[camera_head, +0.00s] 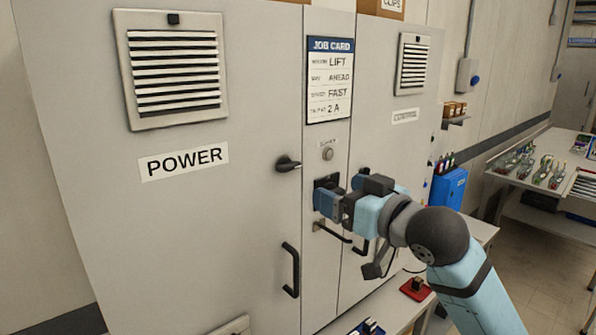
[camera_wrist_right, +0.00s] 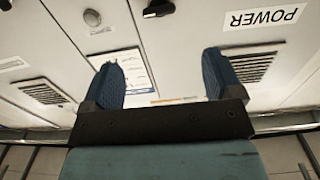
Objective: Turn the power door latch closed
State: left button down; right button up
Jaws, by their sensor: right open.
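The power door (camera_head: 190,230) is the left grey cabinet door, labelled POWER, and appears shut. The latch also shows at the top of the right wrist view (camera_wrist_right: 159,8), where the scene is upside down. My right gripper (camera_head: 325,196) is in front of the centre strip, below and right of the latch and apart from it. Its two blue fingers are open with nothing between them (camera_wrist_right: 163,82). My left gripper is in neither view.
A black pull handle (camera_head: 291,270) stands out low on the power door. A job card (camera_head: 330,80) and a round button (camera_head: 327,153) are on the centre strip. The control door (camera_head: 405,150) is right of it. A bench with bottles (camera_head: 530,175) stands far right.

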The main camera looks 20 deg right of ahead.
aim_at(292, 168)
jog(key=p+x, duration=0.2)
jog(key=x, duration=1)
jog(key=shift+w+r+p, duration=0.1)
jog(key=shift+w+p, duration=0.05)
jog(key=shift+p, duration=0.2)
jog(key=shift+w+a, duration=0.2)
jog(key=shift+w, duration=0.4)
jog(key=c, duration=0.9)
